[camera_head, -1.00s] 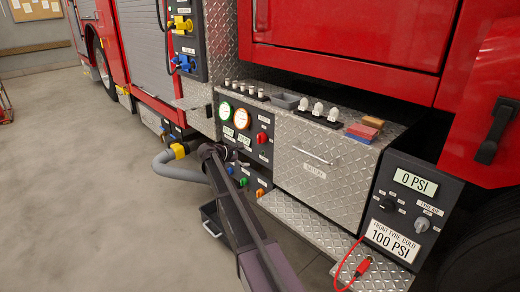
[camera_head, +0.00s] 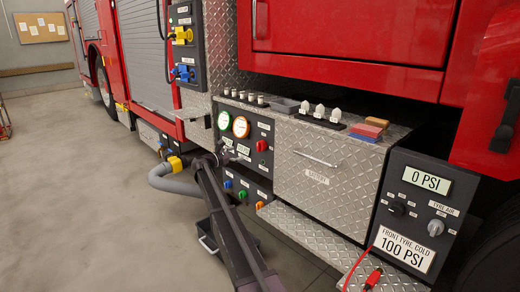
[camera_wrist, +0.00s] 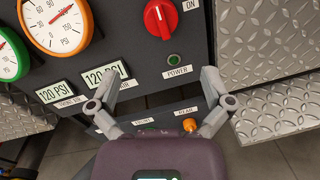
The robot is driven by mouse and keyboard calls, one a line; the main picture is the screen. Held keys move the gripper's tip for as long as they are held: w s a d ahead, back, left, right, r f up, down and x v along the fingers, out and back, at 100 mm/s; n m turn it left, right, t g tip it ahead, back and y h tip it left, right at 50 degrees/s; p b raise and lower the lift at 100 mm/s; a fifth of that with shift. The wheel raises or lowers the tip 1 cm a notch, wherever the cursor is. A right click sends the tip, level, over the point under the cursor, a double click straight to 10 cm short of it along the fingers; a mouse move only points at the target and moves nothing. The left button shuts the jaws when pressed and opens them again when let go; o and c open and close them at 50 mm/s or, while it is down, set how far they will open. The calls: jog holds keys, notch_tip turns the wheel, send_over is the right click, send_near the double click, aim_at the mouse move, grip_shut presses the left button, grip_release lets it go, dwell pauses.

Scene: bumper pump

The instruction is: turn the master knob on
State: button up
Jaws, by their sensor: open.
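A red round knob (camera_head: 262,145) with a white pointer mark sits on the dark pump panel (camera_head: 264,165). The name of the knob is not readable here. My gripper (camera_wrist: 160,77) is open and empty, its fingers spread below the knob and apart from it. In the head view my gripper (camera_head: 214,157) is left of and lower than the knob, in front of the panel.
Two round gauges (camera_head: 232,123) and two 120 PSI displays (camera_wrist: 83,84) are left of the knob. Blue, green and orange knobs (camera_head: 243,196) are lower. A diamond-plate battery drawer (camera_head: 330,180) is at right, with a tyre panel (camera_head: 415,215) beyond. A grey hose (camera_head: 175,185) curves at left.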

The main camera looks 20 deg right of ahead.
aim_at(260, 151)
jog(key=shift+d, duration=0.1)
jog(key=x, duration=1.3)
jog(key=shift+w+d, duration=0.15)
jog(key=shift+d, duration=0.1)
jog(key=c, duration=1)
